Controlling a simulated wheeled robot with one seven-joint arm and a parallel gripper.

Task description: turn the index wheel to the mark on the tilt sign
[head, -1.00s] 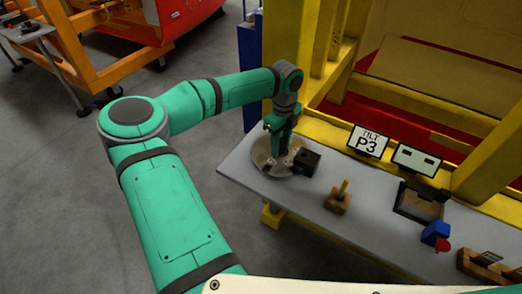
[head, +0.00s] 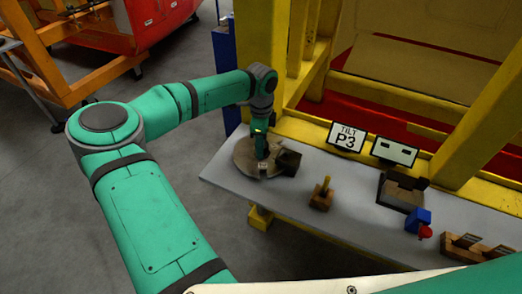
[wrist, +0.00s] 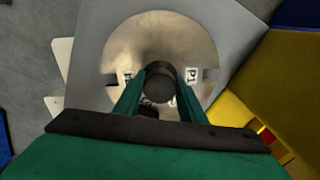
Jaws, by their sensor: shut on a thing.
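The index wheel (head: 243,158) is a round metal disc lying flat at the left end of the grey bench. In the wrist view the wheel (wrist: 160,30) fills the upper middle, with a round dark knob (wrist: 160,84) at its centre. My gripper (wrist: 160,78) is shut on the knob, one finger on each side. In the head view my gripper (head: 261,150) points down over the wheel. A label P1 (wrist: 192,75) shows right of the knob; another label at left is partly hidden by a finger. The tilt sign (head: 347,137) reads "TILT P3".
A dark block (head: 288,162) sits at the wheel's right edge. Further right on the bench (head: 300,205) are a wooden block with a yellow peg (head: 322,194), a second sign (head: 394,151), a dark box (head: 402,192) and a blue item (head: 418,218). A yellow frame (head: 262,70) stands behind.

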